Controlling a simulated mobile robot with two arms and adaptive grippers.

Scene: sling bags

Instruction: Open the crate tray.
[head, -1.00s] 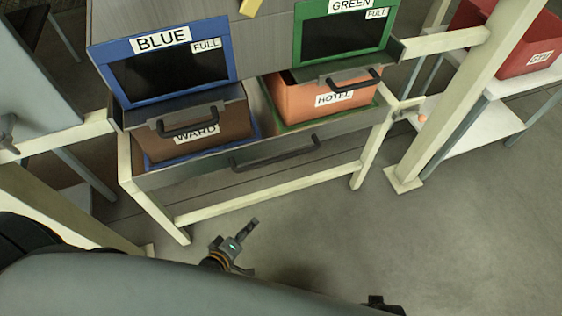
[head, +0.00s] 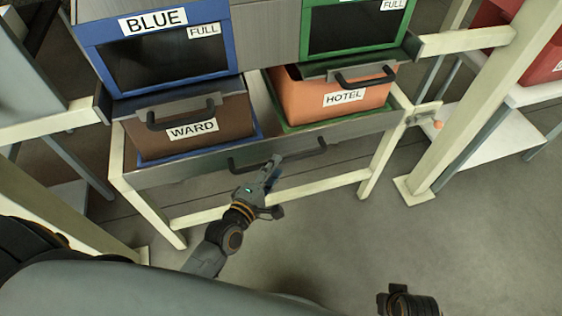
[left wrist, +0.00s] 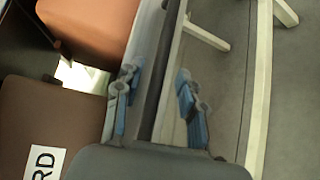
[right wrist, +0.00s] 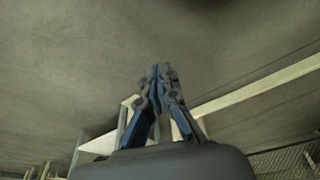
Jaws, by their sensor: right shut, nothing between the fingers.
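The crate tray (head: 185,172) is a shallow grey tray on a cream frame, with a long black handle (head: 300,153) on its front. A brown crate labelled WARD (head: 155,140) and an orange crate labelled HOTEL (head: 300,95) sit in it. My left gripper (head: 274,185) is at the middle of the handle in the head view. In the left wrist view its blue-padded fingers (left wrist: 160,105) are spread apart, with the tray's front edge and a dark bar running between them. I cannot tell whether they touch the handle. My right gripper (right wrist: 160,80) is shut and empty over the floor.
The BLUE bin (head: 160,55) and the GREEN bin (head: 355,25) stand above the tray. A cream post (head: 465,105) rises right of the frame. A white shelf (head: 500,140) and a red bin (head: 540,50) are farther right. The floor (head: 400,240) before the tray is clear.

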